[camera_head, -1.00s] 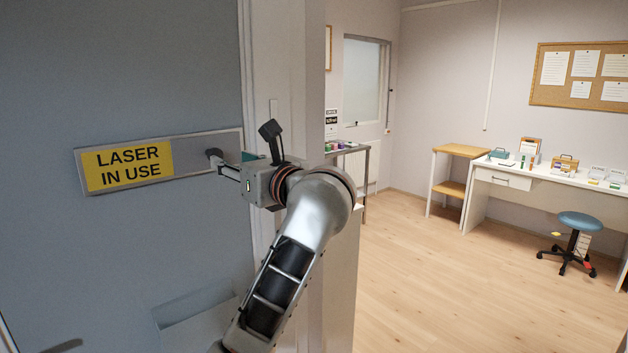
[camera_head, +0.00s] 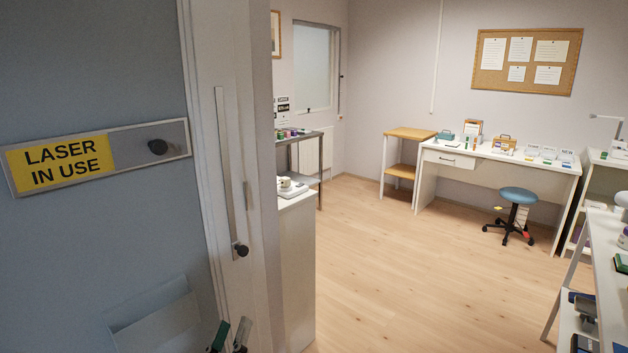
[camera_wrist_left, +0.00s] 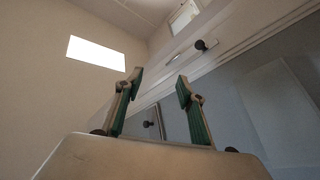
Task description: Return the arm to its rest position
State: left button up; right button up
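My left gripper (camera_head: 230,335) shows at the bottom edge of the head view, only its fingertips in the picture. In the left wrist view its two green-padded fingers (camera_wrist_left: 160,82) stand apart with nothing between them, so it is open and empty. The rest of my left arm is out of the head view. My right gripper is in neither view. The sign plate (camera_head: 140,140) on the grey-blue door shows a yellow "LASER IN USE" panel (camera_head: 60,163). Its black knob (camera_head: 158,147) is free, with no gripper on it.
A vertical slot with a black knob (camera_head: 241,250) is on the frame beside the door. A white cabinet (camera_head: 296,265) stands just right of it. Clear wooden floor (camera_head: 400,270) lies beyond, with a blue stool (camera_head: 517,196) and a white desk (camera_head: 490,165).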

pick_arm(q)
jog(key=s+a+f+m+g, duration=0.1)
jog(key=s+f+m+g, duration=0.2)
jog(key=s+f, duration=0.3)
jog(key=s+a+f+m+g, duration=0.1)
jog(key=s+f+m+g, duration=0.2)
jog(key=s+f, duration=0.4)
jog(key=s+a+f+m+g, duration=0.1)
jog(key=s+f+m+g, duration=0.2)
jog(key=s+f, duration=0.4)
notch_tip(320, 180, down, 9)
jog(key=shift+a+r+g+y, duration=0.1)
jog(key=shift+a+g+y, duration=0.25)
jog(key=shift+g, duration=0.55)
jog(key=c, duration=0.3)
jog(key=shift+a, duration=0.1)
